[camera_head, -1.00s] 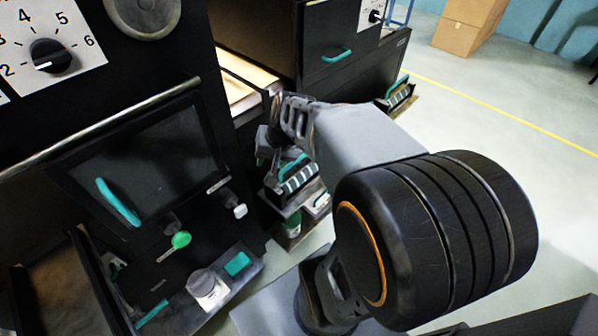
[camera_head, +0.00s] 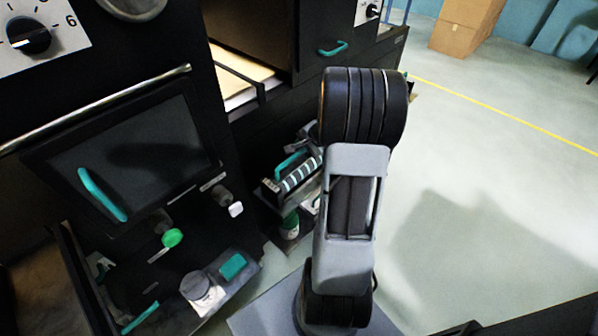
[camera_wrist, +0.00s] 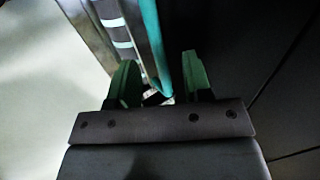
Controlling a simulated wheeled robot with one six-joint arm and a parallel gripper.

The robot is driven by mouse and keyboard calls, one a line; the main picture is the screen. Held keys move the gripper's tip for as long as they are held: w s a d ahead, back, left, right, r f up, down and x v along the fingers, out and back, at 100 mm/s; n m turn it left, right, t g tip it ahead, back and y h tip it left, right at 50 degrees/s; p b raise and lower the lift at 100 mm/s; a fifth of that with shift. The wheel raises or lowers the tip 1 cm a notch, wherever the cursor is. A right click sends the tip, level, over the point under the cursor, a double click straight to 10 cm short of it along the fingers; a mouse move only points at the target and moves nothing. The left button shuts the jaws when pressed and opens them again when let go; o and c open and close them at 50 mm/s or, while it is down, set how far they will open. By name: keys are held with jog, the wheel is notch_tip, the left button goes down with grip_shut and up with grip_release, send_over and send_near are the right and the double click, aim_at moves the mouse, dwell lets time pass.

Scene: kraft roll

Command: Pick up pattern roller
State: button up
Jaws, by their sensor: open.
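The pattern roller (camera_head: 300,174), a dark cylinder with pale stripes and a teal handle (camera_head: 291,163), sits on a small side shelf of the black machine in the head view. In the wrist view, the striped roller (camera_wrist: 115,25) is at the top, with its teal handle (camera_wrist: 154,45) running down toward the gap between my fingers. My gripper (camera_wrist: 160,82) is open, its two green fingers apart near the handle's lower end. I cannot tell whether the handle lies between them. In the head view my arm hides most of the gripper.
The black machine front has a dark panel with a teal handle (camera_head: 102,195), a green knob (camera_head: 172,238) and a ledge with a grey cylinder (camera_head: 201,291). A green-topped bottle (camera_head: 290,226) stands below the roller.

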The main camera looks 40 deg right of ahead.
aim_at(299, 153)
jog(key=shift+x, duration=2.75)
jog(key=shift+s+a, duration=0.2)
grip_shut()
